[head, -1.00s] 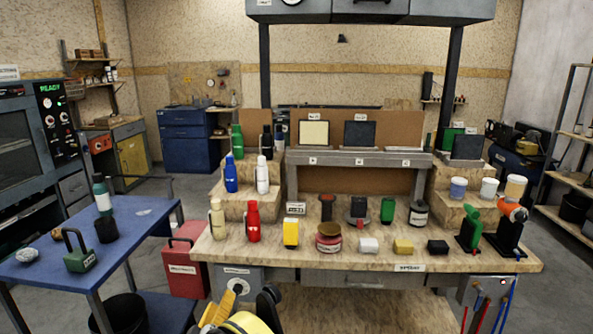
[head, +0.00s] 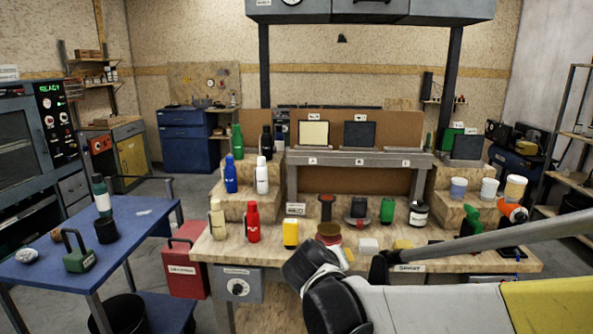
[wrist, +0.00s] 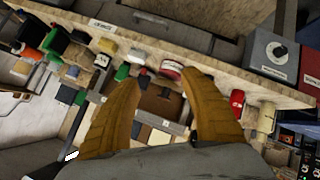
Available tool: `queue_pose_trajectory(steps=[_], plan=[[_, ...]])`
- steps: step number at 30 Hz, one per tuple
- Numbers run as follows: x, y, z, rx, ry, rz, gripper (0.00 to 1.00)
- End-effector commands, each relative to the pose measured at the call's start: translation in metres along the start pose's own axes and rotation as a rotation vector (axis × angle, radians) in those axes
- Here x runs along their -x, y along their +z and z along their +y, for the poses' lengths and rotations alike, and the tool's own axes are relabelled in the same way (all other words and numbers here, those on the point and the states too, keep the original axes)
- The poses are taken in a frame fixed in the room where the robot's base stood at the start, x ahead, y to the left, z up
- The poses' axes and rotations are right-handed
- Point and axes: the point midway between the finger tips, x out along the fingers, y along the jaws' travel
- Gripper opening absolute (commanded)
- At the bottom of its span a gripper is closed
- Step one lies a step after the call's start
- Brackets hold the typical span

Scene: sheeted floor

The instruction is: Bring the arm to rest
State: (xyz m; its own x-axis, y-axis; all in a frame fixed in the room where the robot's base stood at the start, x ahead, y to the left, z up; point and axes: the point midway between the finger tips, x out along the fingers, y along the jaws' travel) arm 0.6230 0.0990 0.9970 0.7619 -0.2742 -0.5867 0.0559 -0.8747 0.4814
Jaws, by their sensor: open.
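My gripper (wrist: 160,78) shows in the wrist view as two orange-brown fingers. They are spread apart with nothing held between them. The view is turned, with the bench's front edge running across the top and the bench items beyond the fingers. In the head view my arm (head: 430,305) crosses the lower right, in front of the bench. It hides part of the bench's front and some items at its right end. I cannot make out the gripper's fingers in the head view.
The wooden workbench (head: 270,262) carries several bottles, a red-labelled jar (wrist: 171,70), small blocks and cups. A blue table (head: 150,232) with a green weight (head: 78,256) stands at left. A red box (head: 186,262) stands between them. Open floor shows behind the blue table.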

Motion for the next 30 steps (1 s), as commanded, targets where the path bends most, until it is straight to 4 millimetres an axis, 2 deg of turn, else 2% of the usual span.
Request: queue_pose_trajectory(steps=[1, 6, 10, 15, 18, 21, 30], plan=[[0.014, 0.018, 0.021, -0.03, -0.019, -0.034, 0.52], [0.063, 0.078, 0.063, -0.125, -0.107, -0.129, 0.52], [0.1, 0.127, 0.079, -0.206, -0.179, -0.182, 0.52], [0.14, 0.181, 0.078, -0.304, -0.264, -0.219, 0.52], [0.155, 0.201, 0.073, -0.347, -0.301, -0.226, 0.52], [0.163, 0.212, 0.069, -0.371, -0.323, -0.228, 0.52], [0.166, 0.216, 0.067, -0.381, -0.332, -0.229, 0.52]])
